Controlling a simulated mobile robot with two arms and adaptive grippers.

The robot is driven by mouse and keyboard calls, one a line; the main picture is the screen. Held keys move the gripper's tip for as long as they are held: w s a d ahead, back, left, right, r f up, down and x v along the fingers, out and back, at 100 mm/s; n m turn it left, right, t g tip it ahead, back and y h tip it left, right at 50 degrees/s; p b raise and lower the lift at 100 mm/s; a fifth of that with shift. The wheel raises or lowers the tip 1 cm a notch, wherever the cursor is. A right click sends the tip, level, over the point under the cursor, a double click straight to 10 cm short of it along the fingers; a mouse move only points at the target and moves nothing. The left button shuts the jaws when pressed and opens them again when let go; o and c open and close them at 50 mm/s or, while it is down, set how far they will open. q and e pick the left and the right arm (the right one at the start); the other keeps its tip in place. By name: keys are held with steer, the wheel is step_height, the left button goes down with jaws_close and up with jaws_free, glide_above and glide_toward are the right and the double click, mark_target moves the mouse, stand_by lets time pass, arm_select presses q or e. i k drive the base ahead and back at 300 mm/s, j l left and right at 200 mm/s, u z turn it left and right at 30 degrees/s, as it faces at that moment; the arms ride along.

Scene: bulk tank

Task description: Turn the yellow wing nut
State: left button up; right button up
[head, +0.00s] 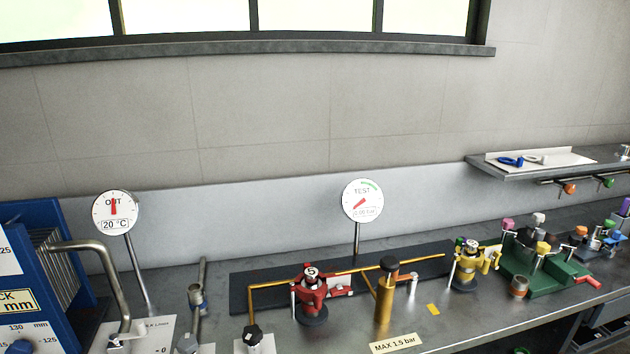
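No part clearly reads as a wing nut at this size. A yellow valve-like fitting (467,266) stands on the bench right of the middle, with yellow lobed parts (489,258) on its right side. A small yellow knob (543,248) stands on the green fixture (556,278) further right. I cannot tell which yellow part is the wing nut. Neither of my grippers shows in the head view, and nothing touches these parts.
A red fitting (309,294) and a brass cylinder (384,296) stand along an orange pipe on a dark plate (257,292). Round gauges (362,201) rise behind. A blue plate unit (52,262) is at left. A shelf (520,172) overhangs the back right.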

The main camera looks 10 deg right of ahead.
mark_target(494, 257)
steer(key=z, duration=1.35)
